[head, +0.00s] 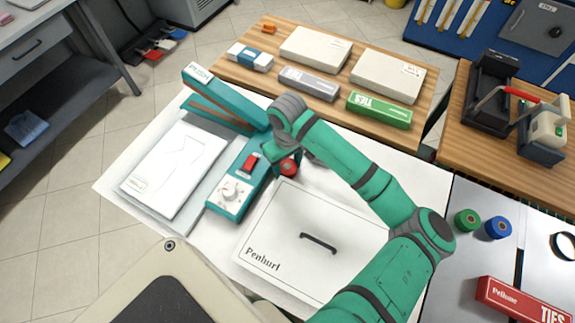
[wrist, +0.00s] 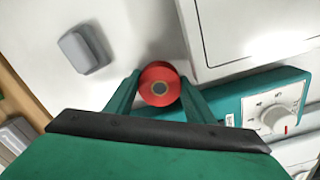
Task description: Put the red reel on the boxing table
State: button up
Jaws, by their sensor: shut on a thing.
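The red reel (wrist: 158,84) sits between the two green fingers of my gripper (wrist: 160,88) in the wrist view, its round end and hollow core facing the camera. In the head view the red reel (head: 289,167) shows just right of the teal sealing machine, above the white table (head: 418,184), partly hidden by my gripper (head: 284,170). My gripper is shut on the reel. I cannot tell whether the reel touches the tabletop. No label shows which table is the boxing table.
A white Penhurl box (head: 285,262) and the teal machine (head: 238,185) crowd the reel. A grey block (wrist: 84,49) stands nearby. Green (head: 467,222) and blue (head: 498,228) reels stand on the grey table (head: 470,262) at right, with a red ties box (head: 520,300). A wooden table (head: 330,112) holds several boxes.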

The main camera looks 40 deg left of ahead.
aim_at(288, 167)
jog(key=shift+f, duration=0.15)
jog(key=o, duration=1.2)
jog(key=shift+c, duration=0.2)
notch_tip(288, 167, up, 12)
jog(key=shift+r, duration=0.2)
